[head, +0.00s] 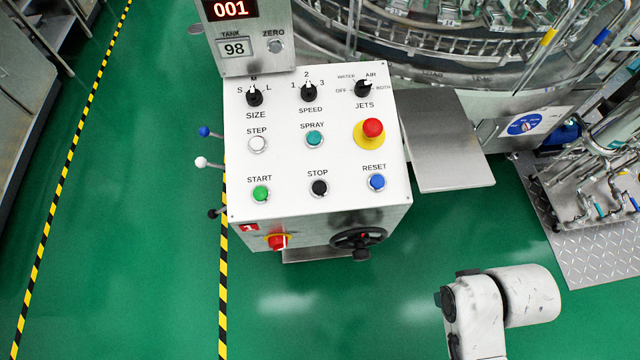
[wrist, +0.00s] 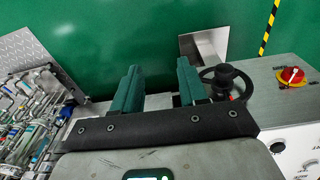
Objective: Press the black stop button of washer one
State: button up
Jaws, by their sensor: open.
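The black stop button (head: 319,187) sits in the bottom row of the white sloped panel (head: 290,165) of washer one, under the word STOP. The green start button (head: 261,193) is on its left and the blue reset button (head: 377,182) on its right. A red plate with a 1 (head: 249,227) is on the panel's front. My gripper (wrist: 159,72) shows in the wrist view with two green fingers apart and nothing between them. It is outside the head view, where only my arm shows at lower right.
A black handwheel (head: 358,239) and a red rotary switch (head: 277,241) stick out from the panel's front. In the wrist view the handwheel (wrist: 226,82) appears just right of the fingers. A steel plate (head: 447,140) adjoins the panel's right side. Green floor in front is clear.

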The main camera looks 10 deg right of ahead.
jog(key=shift+c, duration=0.4)
grip_shut()
